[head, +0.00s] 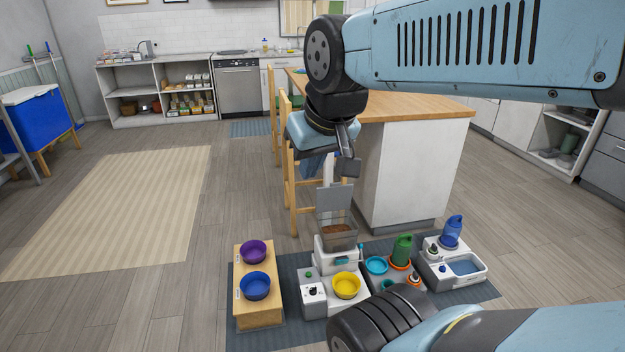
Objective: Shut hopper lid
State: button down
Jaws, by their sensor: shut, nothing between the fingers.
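The hopper (338,237) is a clear bin with brown kibble in it, on top of a white feeder (338,254). Its lid (333,205) is a grey see-through panel that stands up, nearly vertical, at the back of the hopper, so the top is open. My gripper (346,167) is above the lid, close to its upper edge in the picture. It is shut and holds nothing. I cannot tell whether it touches the lid.
A yellow bowl (346,285) sits in front of the feeder. A wooden stand (243,310) with purple and blue bowls is at left. Green and blue bottles (452,231) stand at right. A wood-topped island (425,108) and chairs are behind.

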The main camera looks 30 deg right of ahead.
aim_at(337, 197)
jog(key=z, duration=0.15)
jog(key=i, duration=1.35)
jog(key=u, duration=0.1)
